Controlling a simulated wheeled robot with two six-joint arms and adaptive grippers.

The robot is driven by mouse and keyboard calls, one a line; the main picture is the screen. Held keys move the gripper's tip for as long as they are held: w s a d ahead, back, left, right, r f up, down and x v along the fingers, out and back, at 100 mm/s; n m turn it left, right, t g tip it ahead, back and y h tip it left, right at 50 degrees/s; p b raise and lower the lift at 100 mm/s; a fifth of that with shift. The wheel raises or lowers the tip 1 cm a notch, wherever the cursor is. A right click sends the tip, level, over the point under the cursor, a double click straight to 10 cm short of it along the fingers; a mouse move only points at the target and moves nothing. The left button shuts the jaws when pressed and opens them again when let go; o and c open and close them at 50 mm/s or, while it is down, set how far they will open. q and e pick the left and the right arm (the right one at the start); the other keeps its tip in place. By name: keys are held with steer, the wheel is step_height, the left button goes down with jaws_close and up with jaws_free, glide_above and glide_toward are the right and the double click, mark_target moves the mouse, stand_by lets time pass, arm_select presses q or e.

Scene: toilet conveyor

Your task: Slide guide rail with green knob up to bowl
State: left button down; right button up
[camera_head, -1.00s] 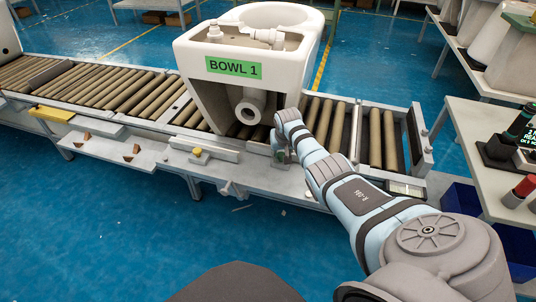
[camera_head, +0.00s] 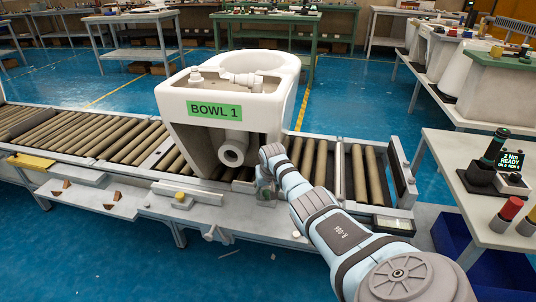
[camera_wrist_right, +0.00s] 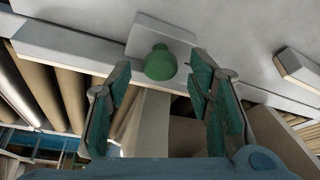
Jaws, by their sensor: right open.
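The white toilet bowl (camera_head: 200,148), with a green BOWL 1 label, sits upright on the roller conveyor in the head view. My right gripper (camera_head: 264,188) is low at the conveyor's near edge, just right of the bowl's outlet pipe. In the right wrist view the green knob (camera_wrist_right: 160,64) stands on a pale plate (camera_wrist_right: 150,30). The open fingers of the right gripper (camera_wrist_right: 161,70) are on either side of it, with a gap visible on both sides. In the head view the green knob is hidden by the gripper. My left gripper is out of view.
A yellow knob (camera_head: 180,196) stands on the conveyor's front ledge to the left. Rollers (camera_head: 358,175) are free right of the bowl. A side table (camera_head: 455,150) with a READY display (camera_head: 511,160) stands at the right. More workbenches stand behind.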

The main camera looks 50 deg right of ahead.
steer(key=v, duration=1.1)
steer(key=shift+r, duration=0.25)
steer(key=shift+s, duration=0.1)
